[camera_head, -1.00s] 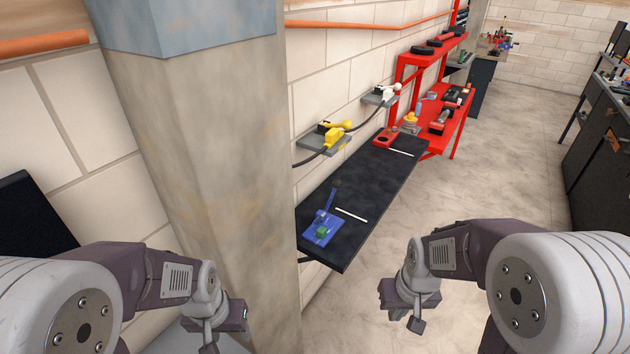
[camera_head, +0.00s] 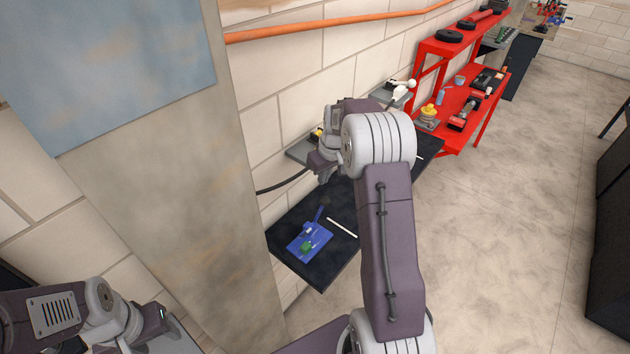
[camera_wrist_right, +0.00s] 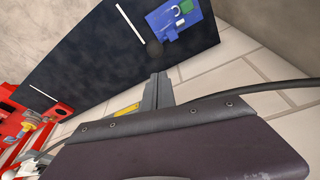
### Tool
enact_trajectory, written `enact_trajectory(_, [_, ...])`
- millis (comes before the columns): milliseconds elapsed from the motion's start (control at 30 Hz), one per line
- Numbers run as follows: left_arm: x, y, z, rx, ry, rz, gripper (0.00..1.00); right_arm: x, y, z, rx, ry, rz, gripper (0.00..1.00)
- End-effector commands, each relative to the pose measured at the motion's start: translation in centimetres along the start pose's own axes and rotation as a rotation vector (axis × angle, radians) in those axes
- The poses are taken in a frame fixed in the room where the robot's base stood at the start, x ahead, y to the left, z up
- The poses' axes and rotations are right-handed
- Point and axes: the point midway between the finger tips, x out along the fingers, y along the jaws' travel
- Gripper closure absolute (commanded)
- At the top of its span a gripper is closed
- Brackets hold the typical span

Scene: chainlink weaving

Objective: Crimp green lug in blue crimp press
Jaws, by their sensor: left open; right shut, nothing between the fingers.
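The blue crimp press (camera_head: 318,238) stands on the black bench with its lever (camera_head: 319,213) raised. The green lug (camera_head: 306,247) sits on the press base. In the right wrist view the press (camera_wrist_right: 168,20) and the green lug (camera_wrist_right: 186,7) are at the top. My right gripper (camera_head: 324,178) is shut and empty above the bench, behind the lever in the head view. In its wrist view the shut fingers (camera_wrist_right: 155,76) point toward the dark round lever knob (camera_wrist_right: 155,47); I cannot tell whether they touch. My left gripper (camera_head: 160,316) is open and empty at lower left, away from the press.
A white rod (camera_head: 342,227) lies beside the press on the black bench (camera_head: 300,270). A concrete pillar (camera_head: 170,200) stands left of the bench. A yellow-handled tool (camera_wrist_right: 126,110) on a wall shelf is close to the right gripper. Red shelving (camera_head: 465,125) stands beyond.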

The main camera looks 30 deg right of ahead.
Motion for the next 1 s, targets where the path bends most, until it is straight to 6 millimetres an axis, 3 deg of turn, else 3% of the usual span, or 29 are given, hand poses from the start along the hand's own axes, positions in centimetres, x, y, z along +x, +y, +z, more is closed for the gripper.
enact_trajectory(300, [-2.5, 0.1, -0.3, 0.000, 0.000, 0.000, 0.48, 5.9, -0.1, 0.1, 0.001, -0.004, -0.002, 1.00])
enact_trajectory(500, [-3.2, 0.1, -0.3, 0.000, 0.000, 0.000, 0.48, 8.4, -0.1, 0.0, 0.000, -0.002, -0.001, 1.00])
enact_trajectory(1000, [-2.8, 0.1, -0.3, 0.000, 0.000, 0.000, 0.48, 9.2, 0.0, -0.1, 0.002, 0.006, -0.001, 1.00])
